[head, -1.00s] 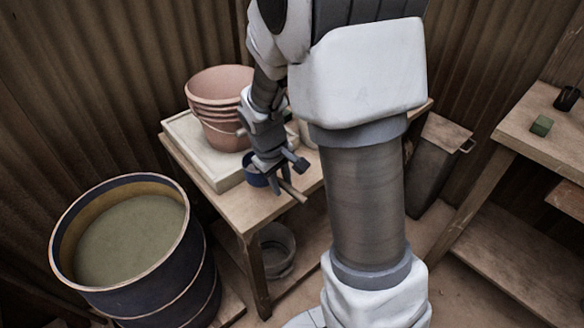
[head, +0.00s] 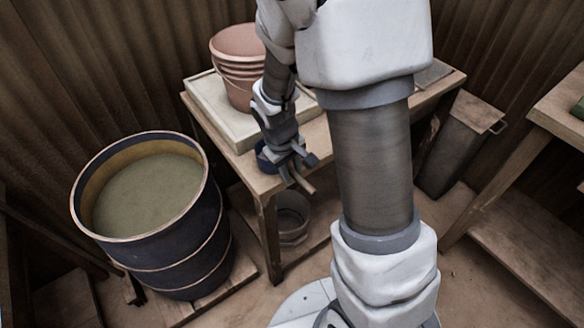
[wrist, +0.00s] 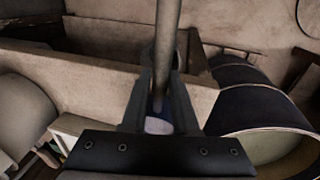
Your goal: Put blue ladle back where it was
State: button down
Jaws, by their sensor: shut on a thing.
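The blue ladle (head: 265,157) is in my gripper (head: 299,168). In the head view its dark blue bowl shows left of the fingers, and its light handle (head: 302,183) sticks out below them at a slant. My gripper is over the front part of the small wooden table (head: 318,140). In the wrist view the ladle's handle (wrist: 167,45) runs up between my two fingers (wrist: 160,100), which are shut on it. A small blue patch shows low between them. I cannot tell whether the bowl touches the table.
A dark drum (head: 185,250) of greenish liquid stands left of the table. Stacked pink buckets (head: 236,75) stand on a pale slab (head: 215,105) at the table's back left. A grey bucket (head: 292,222) is beneath the table. A bin (head: 455,140) and another wooden table (head: 560,115) are at right.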

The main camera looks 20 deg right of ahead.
jog(key=c, duration=0.7)
grip_release()
jog(key=p+v, duration=0.3)
jog(key=v, duration=0.9)
jog(key=s+r+m+t, duration=0.1)
jog(key=s+r, duration=0.3)
jog(key=r, duration=0.1)
jog(key=s+r+m+t+y, duration=0.1)
jog(key=s+r+t, duration=0.1)
jog(key=s+r, duration=0.3)
jog(key=s+r+m+t+y, duration=0.1)
jog(key=s+r, duration=0.4)
jog(key=shift+s+d+m+t, duration=0.25)
jog(key=shift+d+m+t, duration=0.05)
jog(key=shift+d+m, duration=0.1)
